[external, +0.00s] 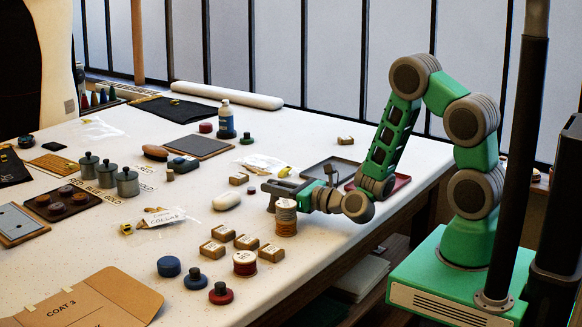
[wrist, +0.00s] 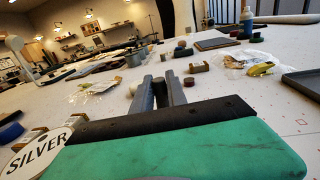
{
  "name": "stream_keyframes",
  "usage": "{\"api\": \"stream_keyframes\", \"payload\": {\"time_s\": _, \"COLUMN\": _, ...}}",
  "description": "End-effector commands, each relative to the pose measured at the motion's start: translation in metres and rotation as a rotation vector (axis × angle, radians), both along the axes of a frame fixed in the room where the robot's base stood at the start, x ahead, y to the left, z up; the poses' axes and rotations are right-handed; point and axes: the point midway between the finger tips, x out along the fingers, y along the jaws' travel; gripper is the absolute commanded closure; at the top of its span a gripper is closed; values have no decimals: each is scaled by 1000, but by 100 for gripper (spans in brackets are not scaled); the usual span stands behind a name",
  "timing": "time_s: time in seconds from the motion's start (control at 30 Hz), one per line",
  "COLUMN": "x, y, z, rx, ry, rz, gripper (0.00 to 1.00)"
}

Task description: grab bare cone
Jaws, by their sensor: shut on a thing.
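My gripper (external: 268,188) is low over the right part of the table, its grey fingers pointing left. It also shows in the wrist view (wrist: 160,92), with the two fingers close together. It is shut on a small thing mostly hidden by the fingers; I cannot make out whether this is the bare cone. A stack of grey and orange spools (external: 286,222) stands just below and in front of the gripper. Several small coloured cones (external: 95,98) stand at the far left back. A white tag reading SILVER (wrist: 40,150) shows close by at lower left of the wrist view.
Small tan boxes (external: 246,242), a red spool (external: 245,263) and a white oval piece (external: 227,200) lie near the gripper. Grey canisters (external: 127,182) stand to the left. A dark tray (external: 327,167) lies behind. The table's right edge is close to my arm.

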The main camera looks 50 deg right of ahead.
Motion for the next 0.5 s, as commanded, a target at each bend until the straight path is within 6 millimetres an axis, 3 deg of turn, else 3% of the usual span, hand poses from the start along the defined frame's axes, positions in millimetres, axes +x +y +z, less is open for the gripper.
{"api": "stream_keyframes", "payload": {"time_s": 0.17, "x": 0, "y": 0, "z": 0, "rx": 0, "ry": 0, "rz": 0, "gripper": 100}}
{"api": "stream_keyframes", "payload": {"time_s": 0.5, "x": 0, "y": 0, "z": 0, "rx": 0, "ry": 0, "rz": 0, "gripper": 100}}
